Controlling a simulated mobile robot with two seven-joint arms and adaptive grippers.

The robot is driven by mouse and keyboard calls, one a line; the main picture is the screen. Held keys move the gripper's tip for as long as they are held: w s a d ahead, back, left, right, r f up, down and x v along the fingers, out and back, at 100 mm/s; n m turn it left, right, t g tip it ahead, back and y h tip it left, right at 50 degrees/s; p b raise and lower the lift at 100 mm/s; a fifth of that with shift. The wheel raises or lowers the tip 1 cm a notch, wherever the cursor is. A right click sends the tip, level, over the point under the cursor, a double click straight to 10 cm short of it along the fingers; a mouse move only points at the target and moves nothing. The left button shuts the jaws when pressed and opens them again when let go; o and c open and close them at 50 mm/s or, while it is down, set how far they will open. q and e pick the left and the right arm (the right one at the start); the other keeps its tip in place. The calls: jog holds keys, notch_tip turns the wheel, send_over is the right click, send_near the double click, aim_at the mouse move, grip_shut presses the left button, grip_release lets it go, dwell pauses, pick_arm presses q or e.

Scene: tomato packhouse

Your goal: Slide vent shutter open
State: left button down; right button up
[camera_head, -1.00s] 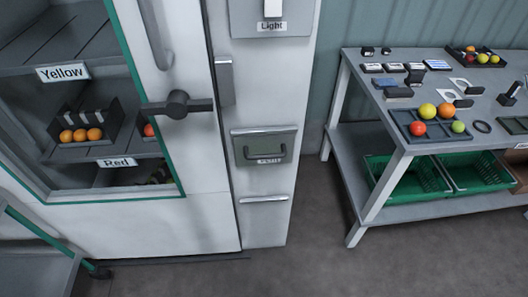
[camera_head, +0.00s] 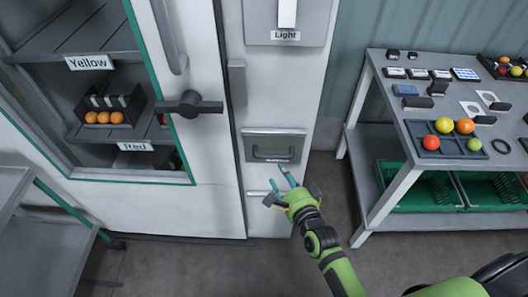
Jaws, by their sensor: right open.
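The likely vent shutter (camera_head: 262,140) is a grey framed panel with a dark pull handle (camera_head: 272,155) across its lower part, set in the white column right of the cabinet door. I cannot tell how far it is open. Its small label is too dim to read. My right gripper (camera_head: 276,179), green with teal fingertips, is open and empty. In the picture it is just below the shutter, with fingertips near its lower edge. I see no contact with the handle. My left gripper is not in view.
A light switch panel (camera_head: 286,20) is above the shutter and a metal bar (camera_head: 258,193) below it. The cabinet door handle (camera_head: 188,104) juts out at left. A grey table (camera_head: 409,119) with tomatoes and small items stands at right. Floor between is clear.

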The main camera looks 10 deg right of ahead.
aim_at(273, 158)
jog(key=w, duration=0.5)
jog(key=w+a, duration=0.1)
jog(key=w, duration=0.1)
jog(key=shift+w+r, duration=0.15)
jog(key=shift+r, duration=0.05)
grip_shut()
